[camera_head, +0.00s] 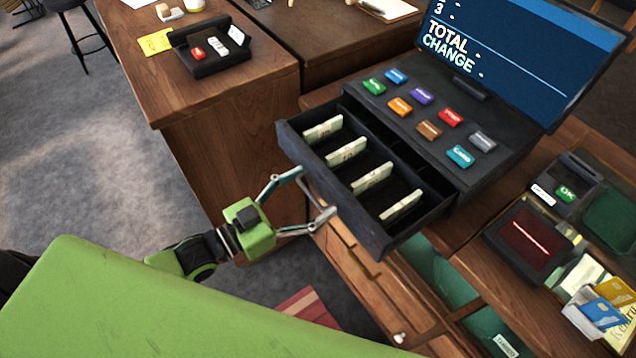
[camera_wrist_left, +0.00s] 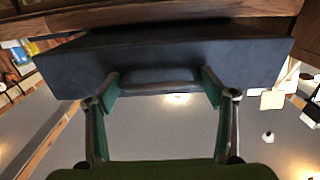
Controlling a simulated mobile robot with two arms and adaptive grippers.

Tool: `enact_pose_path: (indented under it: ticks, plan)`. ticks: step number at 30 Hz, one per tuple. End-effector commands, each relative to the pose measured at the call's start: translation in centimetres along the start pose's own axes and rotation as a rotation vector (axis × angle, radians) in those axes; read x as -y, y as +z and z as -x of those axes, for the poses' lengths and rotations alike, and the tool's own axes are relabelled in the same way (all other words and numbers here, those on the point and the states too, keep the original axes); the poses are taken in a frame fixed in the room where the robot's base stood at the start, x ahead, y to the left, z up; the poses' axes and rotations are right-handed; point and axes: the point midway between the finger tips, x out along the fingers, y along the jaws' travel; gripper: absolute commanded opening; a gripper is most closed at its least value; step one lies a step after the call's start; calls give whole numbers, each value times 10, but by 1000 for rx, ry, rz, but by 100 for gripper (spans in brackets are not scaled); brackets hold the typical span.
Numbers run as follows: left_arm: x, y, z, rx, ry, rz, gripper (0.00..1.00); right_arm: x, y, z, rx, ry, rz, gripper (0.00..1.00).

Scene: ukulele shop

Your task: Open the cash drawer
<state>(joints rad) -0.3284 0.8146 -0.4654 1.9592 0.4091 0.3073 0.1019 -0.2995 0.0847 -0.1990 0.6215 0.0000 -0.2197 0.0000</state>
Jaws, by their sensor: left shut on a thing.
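The black cash drawer (camera_head: 397,240) stands pulled out from under the register (camera_head: 484,166), with its inside showing. Several compartments each hold a banknote stack (camera_head: 345,151). My left gripper (camera_head: 311,195) is at the drawer's front, shut on its handle (camera_head: 315,192), with one finger at each end. The left wrist view shows the dark drawer front (camera_wrist_left: 230,55) and the handle (camera_wrist_left: 158,78) between the green-padded fingers (camera_wrist_left: 161,86). My right gripper is not in view.
A screen (camera_head: 520,50) reading TOTAL and CHANGE rises behind colored keys. A scanner (camera_head: 530,240) and a card terminal (camera_head: 565,185) stand to the right. A wooden counter (camera_head: 215,90) with a small black tray (camera_head: 212,62) is at left. Floor left of the drawer is open.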

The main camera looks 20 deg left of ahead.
Motion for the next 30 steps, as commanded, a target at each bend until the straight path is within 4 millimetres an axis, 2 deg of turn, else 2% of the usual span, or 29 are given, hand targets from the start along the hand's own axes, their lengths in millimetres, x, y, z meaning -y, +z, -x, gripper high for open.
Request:
enact_pose_path:
  ticks: [6, 10, 11, 15, 17, 20, 22, 26, 30]
  plan:
    - [-1, -2, 4, -7, 2, 3, 37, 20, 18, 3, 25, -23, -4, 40]
    - [-1, -2, 4, -8, 2, 3, 37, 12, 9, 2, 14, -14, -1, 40]
    - [-1, -2, 4, -7, 2, 3, 80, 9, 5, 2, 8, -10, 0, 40]
    - [-1, -2, 4, -6, 1, 2, 81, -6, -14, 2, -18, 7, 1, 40]
    - [-1, -2, 4, -6, 1, 2, 81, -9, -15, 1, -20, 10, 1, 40]
    - [0, -2, 5, -6, 1, 2, 81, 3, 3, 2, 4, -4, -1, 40]
    - [0, -1, 8, -4, 0, 2, 81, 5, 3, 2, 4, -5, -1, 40]
    - [-1, 0, 22, -2, 0, 3, 81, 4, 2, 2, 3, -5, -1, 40]
    - [-1, 1, 46, 1, 1, 3, 81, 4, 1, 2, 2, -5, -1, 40]
